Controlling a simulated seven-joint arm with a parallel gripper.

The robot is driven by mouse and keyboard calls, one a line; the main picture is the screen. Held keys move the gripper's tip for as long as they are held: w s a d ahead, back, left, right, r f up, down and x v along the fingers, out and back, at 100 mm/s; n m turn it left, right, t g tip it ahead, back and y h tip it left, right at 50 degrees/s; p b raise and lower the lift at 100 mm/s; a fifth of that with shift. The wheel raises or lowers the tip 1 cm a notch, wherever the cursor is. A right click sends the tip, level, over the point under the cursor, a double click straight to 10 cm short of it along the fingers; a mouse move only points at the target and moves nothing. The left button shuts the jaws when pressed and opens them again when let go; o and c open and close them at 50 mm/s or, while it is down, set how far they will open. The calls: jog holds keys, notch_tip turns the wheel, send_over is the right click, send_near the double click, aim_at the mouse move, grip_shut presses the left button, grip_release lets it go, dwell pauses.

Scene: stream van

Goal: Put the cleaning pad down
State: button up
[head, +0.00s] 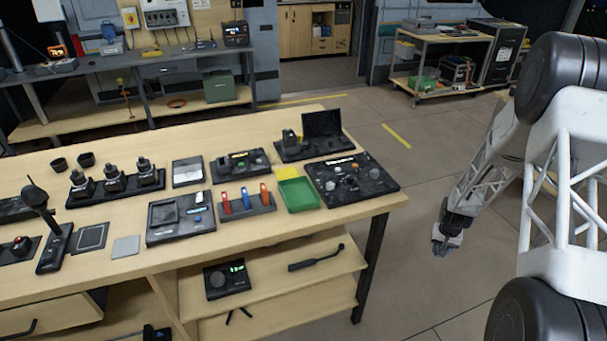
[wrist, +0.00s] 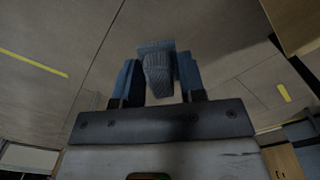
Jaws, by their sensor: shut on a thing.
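My gripper (wrist: 159,80) is shut on a small blue-grey, ribbed cleaning pad (wrist: 157,68), which sticks out beyond the two dark fingers in the wrist view. In the head view my gripper (head: 441,246) hangs over open floor, to the right of the wooden workbench (head: 245,262) and clear of it. The pad is too small and dark to make out there. A green tray (head: 299,195) with a yellow piece (head: 287,173) at its back edge sits near the bench's right end.
A black panel with knobs (head: 352,178) fills the bench's right corner. A stand with red, blue and orange tools (head: 245,204) is left of the tray. A flat grey square (head: 126,246) lies near the front edge. A lower shelf (head: 330,271) holds a black handled tool (head: 316,258).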

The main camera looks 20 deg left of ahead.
jog(key=w+a+r+n, duration=0.1)
jog(key=w+a+r, duration=0.1)
jog(key=a+r, duration=0.5)
jog(key=w+a+r+n, duration=0.15)
jog(key=a+r, duration=0.25)
jog(key=r, duration=0.5)
jog(key=shift+n, duration=0.25)
jog(key=s+a+r, duration=0.1)
jog(key=a+r, duration=0.4)
jog(key=s+a+r, duration=0.1)
jog(key=a+r, duration=0.4)
jog(key=r, duration=0.1)
jog(key=s+a+r, duration=0.2)
jog(key=a+r, duration=0.3)
jog(key=r, duration=0.1)
jog(key=shift+s+a, duration=0.1)
jog(key=shift+a, duration=0.05)
jog(key=s+a, duration=0.5)
jog(key=shift+a+f, duration=0.15)
jog(key=shift+a, duration=0.15)
jog(key=shift+n, duration=0.4)
jog(key=s+a, duration=0.4)
jog(key=s, duration=0.2)
jog(key=s+a+f, duration=0.1)
jog(key=s+a, duration=0.8)
jog(key=s, duration=0.2)
jog(key=shift+s+a+f, duration=0.2)
jog(key=shift+s+f, duration=0.1)
jog(key=shift+f, duration=0.05)
jog(key=shift+w, duration=0.1)
